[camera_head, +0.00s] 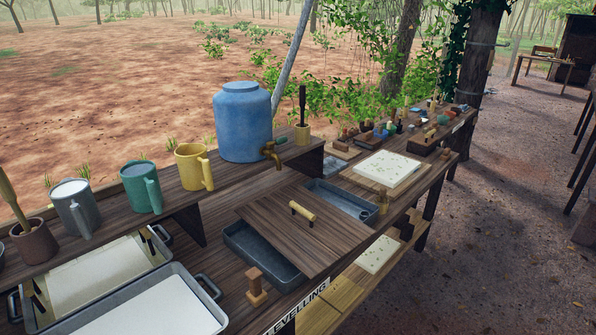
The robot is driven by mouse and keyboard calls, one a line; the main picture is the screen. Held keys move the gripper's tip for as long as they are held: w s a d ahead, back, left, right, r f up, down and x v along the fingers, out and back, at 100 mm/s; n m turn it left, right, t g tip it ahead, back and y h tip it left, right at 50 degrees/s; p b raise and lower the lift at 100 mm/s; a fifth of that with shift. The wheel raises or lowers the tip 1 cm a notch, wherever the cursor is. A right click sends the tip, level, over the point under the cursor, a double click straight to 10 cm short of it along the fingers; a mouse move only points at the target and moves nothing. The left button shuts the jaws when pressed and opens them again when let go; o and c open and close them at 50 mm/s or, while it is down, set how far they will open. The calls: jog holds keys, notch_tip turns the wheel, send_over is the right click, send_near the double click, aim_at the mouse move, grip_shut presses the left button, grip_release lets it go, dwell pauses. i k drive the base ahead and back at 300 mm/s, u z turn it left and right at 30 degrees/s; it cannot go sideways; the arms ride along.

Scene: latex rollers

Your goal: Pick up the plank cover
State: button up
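The plank cover (280,237) is a dark brown wooden board with a pale wooden bar handle (302,212) on its top. It lies tilted in the picture across a grey metal tray (262,258), and part of that tray shows along its left and front. A second grey tray (341,199) shows behind it to the right; whether the two are one tray is hidden by the board. My gripper is not in view.
A blue barrel with a tap (243,122) stands on the raised shelf behind the cover. Yellow (194,168), green (141,186) and grey (73,207) mugs stand to its left. A wooden block stamp (256,287) stands close in front of the tray. Open ground lies right of the bench.

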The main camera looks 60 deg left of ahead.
aim_at(312, 233)
jog(key=u, duration=1.55)
